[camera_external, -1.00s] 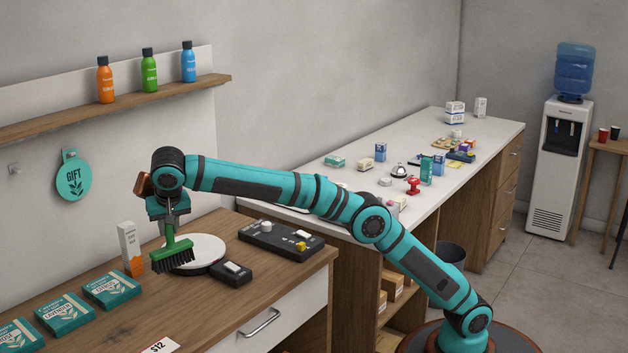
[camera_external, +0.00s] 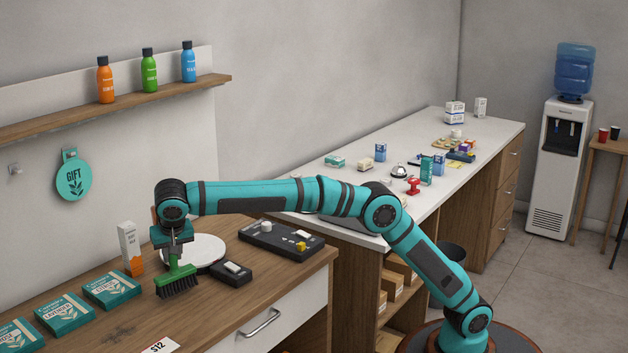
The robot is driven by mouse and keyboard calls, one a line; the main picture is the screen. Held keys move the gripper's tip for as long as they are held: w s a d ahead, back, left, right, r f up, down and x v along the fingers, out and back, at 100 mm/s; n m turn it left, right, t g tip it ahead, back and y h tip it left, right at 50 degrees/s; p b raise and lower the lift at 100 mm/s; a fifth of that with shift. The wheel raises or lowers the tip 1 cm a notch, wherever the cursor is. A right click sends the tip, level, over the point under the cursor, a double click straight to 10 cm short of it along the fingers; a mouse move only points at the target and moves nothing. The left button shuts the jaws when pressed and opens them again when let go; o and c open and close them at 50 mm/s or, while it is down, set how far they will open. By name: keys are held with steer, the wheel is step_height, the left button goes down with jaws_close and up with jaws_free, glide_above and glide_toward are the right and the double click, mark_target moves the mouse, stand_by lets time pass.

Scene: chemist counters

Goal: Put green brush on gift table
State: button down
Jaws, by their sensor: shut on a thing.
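The green brush (camera_external: 177,279) has a green head with dark bristles pointing down. My gripper (camera_external: 173,250) is shut on its upper part and holds it upright over the wooden gift table (camera_external: 215,310). The bristles are very close to the table top, between the white round plate and the front edge. I cannot tell whether they touch it. A round teal sign marked GIFT (camera_external: 74,178) hangs on the wall behind this table.
A white round plate (camera_external: 207,247) and a small black device (camera_external: 232,273) are right of the brush. A white and orange box (camera_external: 130,248) stands behind it. Teal boxes (camera_external: 111,290) lie to the left. A black tray (camera_external: 282,240) is farther right. The front middle of the table is clear.

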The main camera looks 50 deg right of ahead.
steer(key=shift+f, duration=1.1)
steer(key=c, duration=1.2)
jaws_free()
steer(key=v, duration=1.2)
